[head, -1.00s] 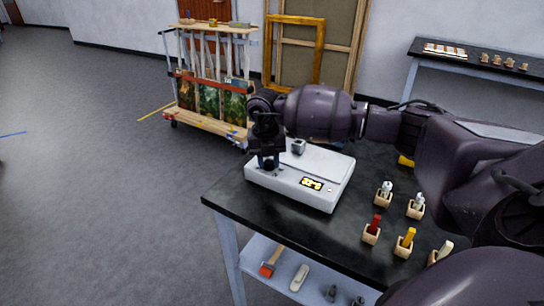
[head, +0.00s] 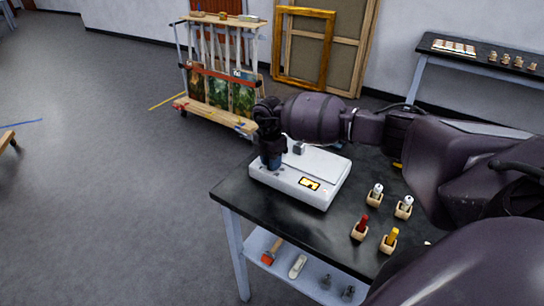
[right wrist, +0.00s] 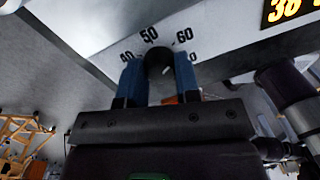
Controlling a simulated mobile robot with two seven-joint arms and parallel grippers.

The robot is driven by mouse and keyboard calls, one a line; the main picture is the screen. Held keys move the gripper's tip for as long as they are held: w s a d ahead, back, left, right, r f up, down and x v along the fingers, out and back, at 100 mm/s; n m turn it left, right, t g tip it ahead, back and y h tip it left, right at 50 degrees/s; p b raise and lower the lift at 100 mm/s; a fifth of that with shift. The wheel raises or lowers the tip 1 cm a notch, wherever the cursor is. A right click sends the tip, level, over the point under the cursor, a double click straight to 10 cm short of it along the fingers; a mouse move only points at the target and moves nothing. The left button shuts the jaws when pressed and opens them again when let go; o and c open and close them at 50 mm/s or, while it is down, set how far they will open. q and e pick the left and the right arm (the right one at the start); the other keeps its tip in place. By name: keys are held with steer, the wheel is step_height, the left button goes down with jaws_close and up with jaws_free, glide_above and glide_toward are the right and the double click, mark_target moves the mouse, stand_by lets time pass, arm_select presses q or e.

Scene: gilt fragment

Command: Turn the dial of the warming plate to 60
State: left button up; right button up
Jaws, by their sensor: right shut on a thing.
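The warming plate (head: 322,166) is a flat white box on the black table, with a small lit yellow display (head: 309,184) on its front face. In the right wrist view, the dial (right wrist: 159,61) is a dark round knob. Printed numbers 50 and 60 show beside it, and other numbers are partly covered. My right gripper (head: 272,162) reaches down at the plate's left end, its two blue fingers on either side of the dial, shut on it. The display (right wrist: 285,10) is cut off there and seems to read 38. My left gripper is not in view.
The black table (head: 250,205) also holds several small wooden blocks with coloured pegs, such as a red one (head: 361,224). A lower shelf (head: 285,268) carries tools. A wheeled rack (head: 218,75) and a gilt frame (head: 304,47) stand behind. The floor at left is mostly clear.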

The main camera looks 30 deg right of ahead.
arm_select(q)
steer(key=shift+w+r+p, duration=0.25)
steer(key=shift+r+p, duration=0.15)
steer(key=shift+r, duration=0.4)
arm_select(e)
steer(key=shift+m, duration=0.7)
steer(key=o, duration=0.9)
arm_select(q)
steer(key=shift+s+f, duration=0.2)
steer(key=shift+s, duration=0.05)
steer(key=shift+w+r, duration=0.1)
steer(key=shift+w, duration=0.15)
arm_select(e)
steer(key=r, duration=1)
steer(key=shift+w+r, duration=0.35)
steer(key=shift+r, duration=0.05)
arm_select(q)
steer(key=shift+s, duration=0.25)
